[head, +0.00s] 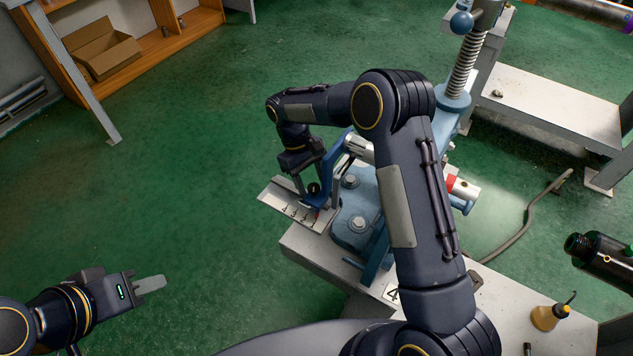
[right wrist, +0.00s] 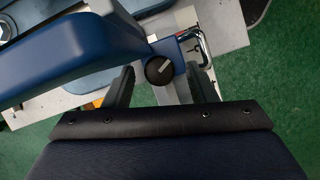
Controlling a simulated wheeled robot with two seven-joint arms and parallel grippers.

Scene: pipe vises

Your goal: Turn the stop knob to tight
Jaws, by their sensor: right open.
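The black stop knob (right wrist: 158,71) with a white pointer mark shows in the right wrist view, beside a blue vise part (right wrist: 75,50). In the head view the knob (head: 314,188) is a small dark disc near a white marked plate (head: 290,208). My right gripper (right wrist: 162,88) is open, with one finger on each side of the knob; I cannot tell whether either finger touches it. In the head view my right gripper (head: 313,185) reaches down at the vise. My left gripper (head: 150,284) is far off at lower left, over the floor; its finger gap cannot be made out.
The blue pipe vise (head: 357,220) stands on a grey bench (head: 310,255), partly behind my right arm. A pipe with a red band (head: 463,188) sticks out at its right. Green floor at left is clear.

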